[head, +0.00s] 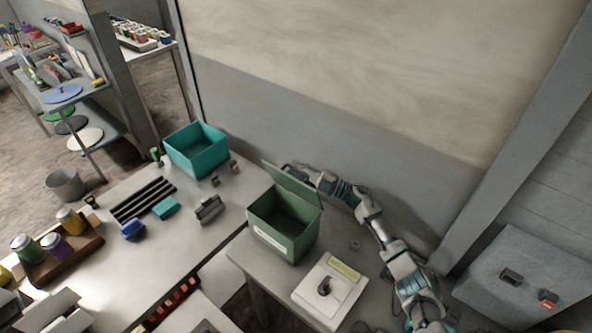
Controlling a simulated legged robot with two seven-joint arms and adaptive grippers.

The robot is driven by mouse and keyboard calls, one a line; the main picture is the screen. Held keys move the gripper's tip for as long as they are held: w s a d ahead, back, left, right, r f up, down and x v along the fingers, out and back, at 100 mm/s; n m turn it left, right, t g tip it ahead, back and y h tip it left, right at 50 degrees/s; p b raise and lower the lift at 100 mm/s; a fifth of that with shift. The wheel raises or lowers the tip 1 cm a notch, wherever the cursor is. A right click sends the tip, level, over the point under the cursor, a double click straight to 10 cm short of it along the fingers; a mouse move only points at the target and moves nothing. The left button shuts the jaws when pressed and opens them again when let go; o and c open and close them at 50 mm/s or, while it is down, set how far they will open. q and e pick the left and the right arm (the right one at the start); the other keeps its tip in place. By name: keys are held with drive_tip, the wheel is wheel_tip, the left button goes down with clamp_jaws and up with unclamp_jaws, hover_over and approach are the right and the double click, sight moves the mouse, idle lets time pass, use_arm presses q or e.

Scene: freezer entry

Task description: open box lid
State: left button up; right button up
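A green box (288,238) with a pale label on its front stands on the table near the wall. Its lid (292,184) is raised and tilted up at the back, so the box's empty-looking inside shows. My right arm reaches in from the lower right, and my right gripper (291,168) is at the lid's upper back edge. The lid hides part of the gripper, so I cannot tell whether its fingers are open or shut, or whether they touch the lid. My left gripper is not in view.
A teal open bin (196,150) stands behind left. A black rack (144,200), a blue item (133,230) and a tray of jars (62,252) are on the left table. A wall is close behind.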

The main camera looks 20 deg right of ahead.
drive_tip(key=v, duration=1.1)
drive_tip(key=shift+d+f, duration=0.2)
drive_tip(key=shift+d, duration=0.1)
drive_tip(key=shift+s, duration=0.1)
